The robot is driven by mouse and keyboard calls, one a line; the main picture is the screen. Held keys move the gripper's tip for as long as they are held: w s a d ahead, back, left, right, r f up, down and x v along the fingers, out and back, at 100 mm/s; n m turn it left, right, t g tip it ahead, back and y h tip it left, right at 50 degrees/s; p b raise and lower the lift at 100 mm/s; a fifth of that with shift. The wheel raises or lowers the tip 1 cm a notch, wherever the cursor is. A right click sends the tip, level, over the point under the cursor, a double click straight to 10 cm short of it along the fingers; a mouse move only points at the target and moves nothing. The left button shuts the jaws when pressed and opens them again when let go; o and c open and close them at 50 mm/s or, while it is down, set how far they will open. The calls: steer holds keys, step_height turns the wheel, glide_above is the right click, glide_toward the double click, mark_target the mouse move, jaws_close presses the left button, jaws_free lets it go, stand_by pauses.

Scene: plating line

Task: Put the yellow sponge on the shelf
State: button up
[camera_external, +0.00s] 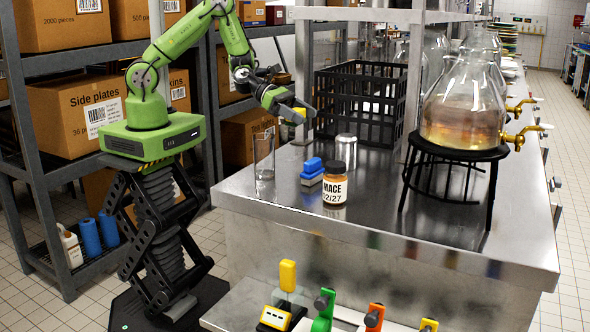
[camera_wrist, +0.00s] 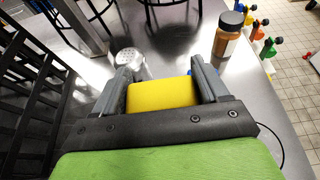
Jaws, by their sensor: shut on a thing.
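My gripper (camera_external: 300,112) is shut on the yellow sponge (camera_wrist: 160,94), with one finger on each side of it. In the external view, only a small part of the yellow sponge (camera_external: 299,111) shows between the fingers. It is held above the steel counter (camera_external: 260,196), clear of its top. A steel shelf (camera_external: 385,14) runs above the back of the counter on posts. A dark rack with shelves (camera_external: 60,160) stands at the left behind me. The frames do not show which one the task names.
A black crate (camera_external: 362,100) and a glass dispenser on a stand (camera_external: 462,105) are farther back.

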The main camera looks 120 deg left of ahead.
mark_target(300, 169)
step_height(300, 169, down, 13)
steer(key=b, duration=0.3)
steer(key=shift+d+f+b, duration=0.1)
steer(key=shift+f+b, duration=0.1)
steer(key=shift+b, duration=0.1)
steer(key=o, duration=0.7)
steer(key=shift+o, duration=0.2)
steer(key=b+v, duration=0.2)
steer(key=v, duration=0.4)
steer(key=shift+s+r, duration=0.15)
steer(key=shift+s, duration=0.2)
steer(key=shift+s+r, duration=0.2)
steer(key=shift+s, duration=0.1)
steer(key=shift+c, duration=0.7)
steer(key=shift+r, duration=0.1)
steer(key=shift+c, duration=0.7)
